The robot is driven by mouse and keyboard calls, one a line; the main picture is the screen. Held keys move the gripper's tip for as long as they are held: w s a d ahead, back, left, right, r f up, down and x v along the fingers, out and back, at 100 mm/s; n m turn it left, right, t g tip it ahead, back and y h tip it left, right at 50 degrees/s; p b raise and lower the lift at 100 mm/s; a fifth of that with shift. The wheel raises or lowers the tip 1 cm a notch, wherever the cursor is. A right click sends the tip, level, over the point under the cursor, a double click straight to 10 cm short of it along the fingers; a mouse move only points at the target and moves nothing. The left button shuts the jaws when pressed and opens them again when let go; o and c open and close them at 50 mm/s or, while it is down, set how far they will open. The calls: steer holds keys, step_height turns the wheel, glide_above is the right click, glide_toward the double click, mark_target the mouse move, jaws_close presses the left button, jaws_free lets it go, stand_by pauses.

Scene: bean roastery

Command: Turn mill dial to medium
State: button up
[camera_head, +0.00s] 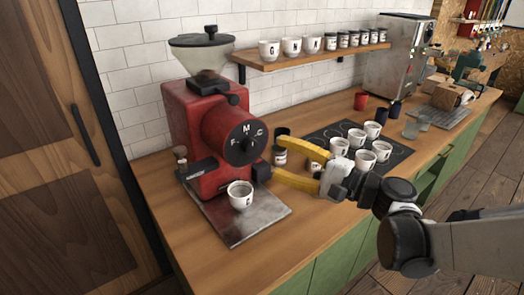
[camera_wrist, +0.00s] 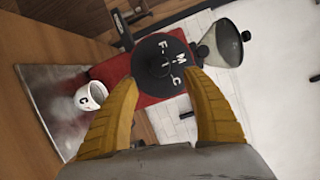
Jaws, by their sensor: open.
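The red mill (camera_head: 200,125) stands on the counter at the left, with a clear hopper on top. Its black dial (camera_head: 246,143) is on the front of the round housing, lettered F, M and C in white, with M at the top. The dial also shows in the wrist view (camera_wrist: 160,62), turned sideways, with a dark raised knob at its centre. I cannot tell which letter the knob points to. My gripper (camera_head: 277,158) has yellow fingers spread apart, in front of the dial and not visibly touching it. In the wrist view the open fingers (camera_wrist: 161,82) frame the dial.
A white cup (camera_head: 240,195) stands on the metal tray (camera_head: 262,215) under the mill. Several white cups stand on a black mat (camera_head: 398,157) behind my gripper. A wall shelf (camera_head: 310,57) holds cups and jars. The counter front left of the tray is clear.

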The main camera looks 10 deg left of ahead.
steer(key=v, duration=0.4)
steer(key=shift+f, duration=0.1)
steer(key=s+d+f+n+h, duration=0.3)
steer(key=s+d+f+h, duration=0.2)
steer(key=s+d+h, duration=0.3)
steer(key=s+d+f+n+h, duration=0.3)
steer(key=s+d+f+h, duration=0.2)
steer(key=d, duration=1)
steer(key=s+h, duration=0.2)
steer(key=h, duration=0.1)
steer(key=shift+s+n+t+h, duration=0.3)
steer(key=shift+s+t+h, duration=0.1)
